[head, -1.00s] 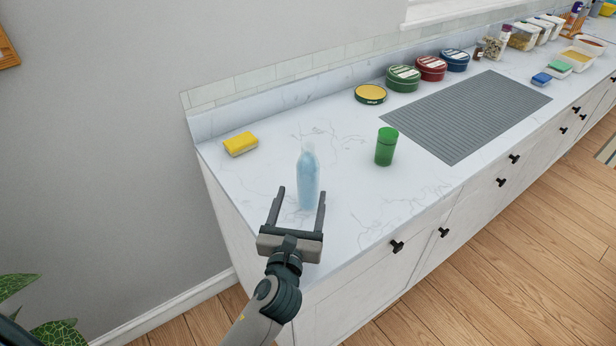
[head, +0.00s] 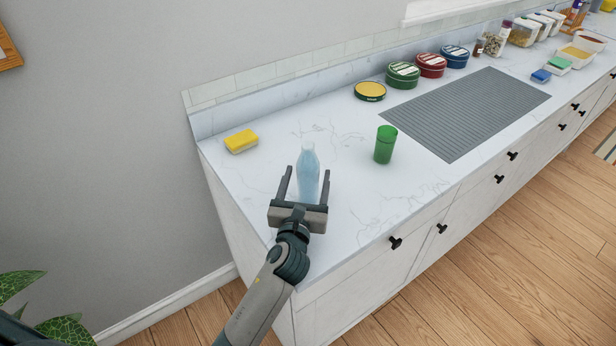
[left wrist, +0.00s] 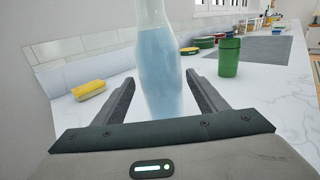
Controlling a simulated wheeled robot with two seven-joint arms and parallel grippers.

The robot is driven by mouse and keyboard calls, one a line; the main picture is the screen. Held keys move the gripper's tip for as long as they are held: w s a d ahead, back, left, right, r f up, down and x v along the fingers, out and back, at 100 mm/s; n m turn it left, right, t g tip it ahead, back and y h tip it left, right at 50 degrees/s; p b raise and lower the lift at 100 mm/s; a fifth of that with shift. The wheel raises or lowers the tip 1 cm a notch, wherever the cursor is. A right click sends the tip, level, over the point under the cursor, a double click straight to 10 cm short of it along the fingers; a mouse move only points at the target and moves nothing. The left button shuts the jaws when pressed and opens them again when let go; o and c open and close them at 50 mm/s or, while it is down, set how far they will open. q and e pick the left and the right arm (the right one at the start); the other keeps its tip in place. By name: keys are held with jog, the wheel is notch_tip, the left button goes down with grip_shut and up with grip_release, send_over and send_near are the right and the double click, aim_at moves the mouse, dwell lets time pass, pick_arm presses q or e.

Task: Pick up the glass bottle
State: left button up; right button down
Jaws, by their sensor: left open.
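The glass bottle (head: 308,172) is pale blue and clear. It stands upright on the white marble counter near its left end. My left gripper (head: 307,176) is open, with one finger on each side of the bottle's lower body. In the left wrist view the bottle (left wrist: 160,65) rises between the two fingers (left wrist: 160,92), and gaps show on both sides. The bottle's base is hidden behind the gripper body. My right gripper is not in view.
A green cup (head: 385,145) stands to the right of the bottle. A yellow sponge (head: 241,141) lies to the left, near the wall. Round tins (head: 403,75) line the back, and a grey ribbed mat (head: 465,112) lies right. The counter around the bottle is clear.

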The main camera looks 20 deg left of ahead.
pick_arm(q)
jog(key=shift+w+a+p, duration=0.1)
jog(key=shift+w+p, duration=0.3)
jog(key=shift+w, duration=1.45)
jog(key=shift+c, duration=0.2)
jog(key=c, duration=1.5)
